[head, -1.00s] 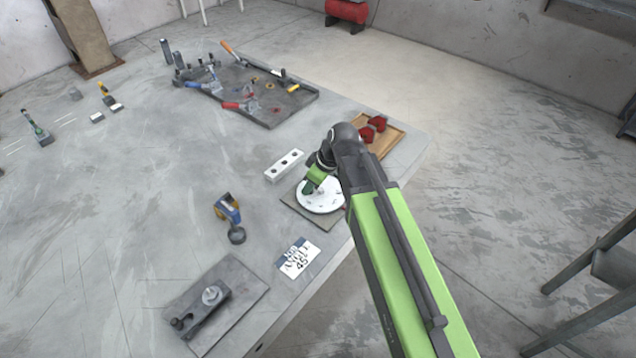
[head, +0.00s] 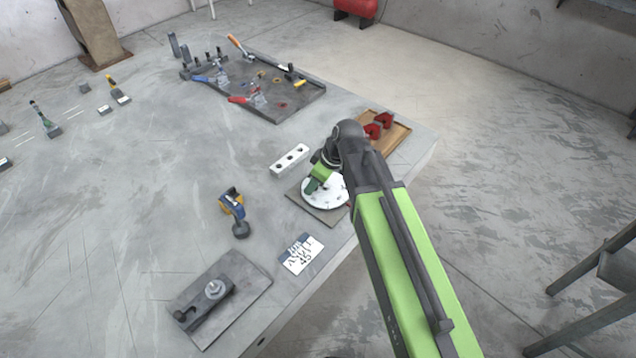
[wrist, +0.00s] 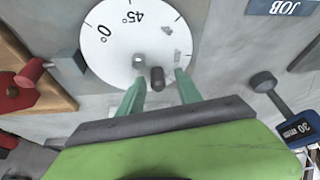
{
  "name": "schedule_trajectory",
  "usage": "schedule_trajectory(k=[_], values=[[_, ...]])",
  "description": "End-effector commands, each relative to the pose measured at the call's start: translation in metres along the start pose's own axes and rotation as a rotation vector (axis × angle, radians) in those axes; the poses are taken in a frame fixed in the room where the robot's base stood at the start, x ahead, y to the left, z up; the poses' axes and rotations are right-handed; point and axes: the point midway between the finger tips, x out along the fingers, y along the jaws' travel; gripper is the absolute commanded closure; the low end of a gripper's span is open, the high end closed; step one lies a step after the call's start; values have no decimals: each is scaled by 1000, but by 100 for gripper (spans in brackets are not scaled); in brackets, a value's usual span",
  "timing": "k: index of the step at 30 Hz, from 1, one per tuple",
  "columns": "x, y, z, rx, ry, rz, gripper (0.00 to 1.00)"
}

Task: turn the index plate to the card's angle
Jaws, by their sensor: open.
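The index plate is a round white dial (head: 322,198) on a square base (head: 306,209) near the table's right edge. In the wrist view the dial (wrist: 108,45) shows 0° and 45° marks; other marks are too blurred to read. A dark upright peg (wrist: 157,78) and a small grey block (wrist: 139,60) stand on or by it. My gripper (wrist: 157,85) is open over the dial, one green finger on each side of the dark peg. I cannot tell whether they touch it.
A blue and yellow tool (head: 232,208) and a white block with holes (head: 290,160) lie near the dial. A wooden tray with red parts (head: 398,131) is behind my arm. A clamp plate (head: 240,285) lies at the front.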

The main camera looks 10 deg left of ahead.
Motion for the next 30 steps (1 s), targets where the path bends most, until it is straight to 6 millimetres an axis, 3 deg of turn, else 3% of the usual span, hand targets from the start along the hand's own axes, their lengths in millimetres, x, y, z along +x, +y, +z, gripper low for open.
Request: schedule_trajectory(k=[8, 24, 30], values=[[-39, -1, -2, 1, 0, 0, 59], [-165, -3, -3, 1, 0, 1, 59], [-175, -3, 0, -1, 0, 0, 59]])
